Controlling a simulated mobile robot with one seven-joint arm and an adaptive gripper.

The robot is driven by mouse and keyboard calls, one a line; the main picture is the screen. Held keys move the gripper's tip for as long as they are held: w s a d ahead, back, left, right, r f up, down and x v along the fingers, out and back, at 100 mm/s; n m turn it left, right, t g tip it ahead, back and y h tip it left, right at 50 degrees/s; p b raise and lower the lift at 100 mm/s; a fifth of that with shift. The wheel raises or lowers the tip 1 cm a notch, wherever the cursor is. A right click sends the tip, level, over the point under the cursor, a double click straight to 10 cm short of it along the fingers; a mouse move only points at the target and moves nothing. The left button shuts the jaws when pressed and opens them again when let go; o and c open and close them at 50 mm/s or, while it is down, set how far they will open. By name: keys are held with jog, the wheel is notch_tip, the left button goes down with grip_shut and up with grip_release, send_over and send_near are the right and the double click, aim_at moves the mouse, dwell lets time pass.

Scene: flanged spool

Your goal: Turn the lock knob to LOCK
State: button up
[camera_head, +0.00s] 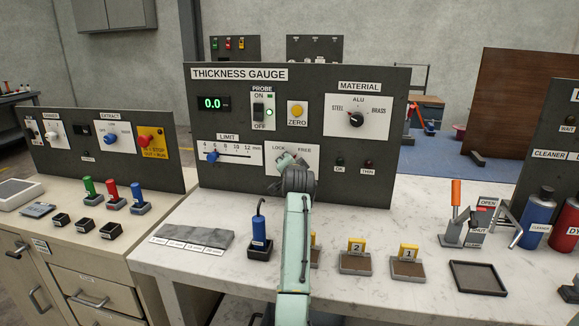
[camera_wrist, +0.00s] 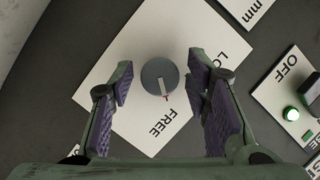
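The lock knob (camera_wrist: 154,72) is a grey disc with a pale bar and a red pointer tip. In the wrist view the pointer faces down, nearer the FREE label than the LOCK label, part of which my right finger hides. The knob sits on a white label plate (camera_wrist: 113,77). My gripper (camera_wrist: 160,82) is open, with a purple-padded finger on either side of the knob and visible gaps to it. How far the fingertips stand off the panel is hard to tell. In the head view my gripper (camera_head: 289,165) covers the knob, below the LOCK and FREE words.
The thickness gauge panel (camera_head: 300,105) carries a LIMIT slider (camera_head: 212,156), a PROBE switch (camera_head: 259,110), a yellow ZERO button (camera_head: 298,109) and a MATERIAL dial (camera_head: 356,119). A blue tool in a stand (camera_head: 259,233) is left of my arm. Numbered blocks (camera_head: 356,246) are right of it.

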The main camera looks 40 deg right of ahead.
grip_shut()
dwell(0.3)
jog(key=shift+w+a+n+g+h, duration=0.1)
jog(key=shift+n+g+h, duration=0.65)
jog(key=shift+n, duration=0.8)
jog(key=shift+n+g+h, duration=0.45)
jog(key=shift+n+g, duration=0.55)
jog(key=shift+n, duration=0.6)
jog(key=shift+w+a+n+g+h, duration=0.1)
jog(key=shift+n+g+h, duration=0.65)
jog(key=shift+n, duration=0.8)
